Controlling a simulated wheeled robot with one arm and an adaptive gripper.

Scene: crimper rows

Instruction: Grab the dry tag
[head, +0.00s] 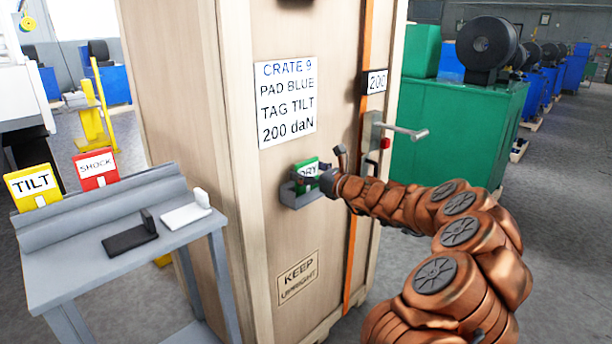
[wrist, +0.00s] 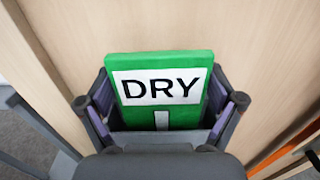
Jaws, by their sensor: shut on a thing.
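The green DRY tag (head: 306,172) sits in a small grey holder (head: 299,197) on the front of the wooden crate (head: 222,178). In the wrist view the DRY tag (wrist: 163,88) stands upright with its white label facing me. My gripper (head: 326,172) is at the tag, and its two fingers also show in the wrist view (wrist: 162,112), one on each side of the tag. It is shut on the tag.
A grey bench (head: 95,262) at left bears a yellow TILT tag (head: 33,188), a red SHOCK tag (head: 96,170), and a black (head: 130,238) and a white (head: 186,214) angled piece. An orange strap (head: 352,245) and a lever handle (head: 405,131) are right of the tag.

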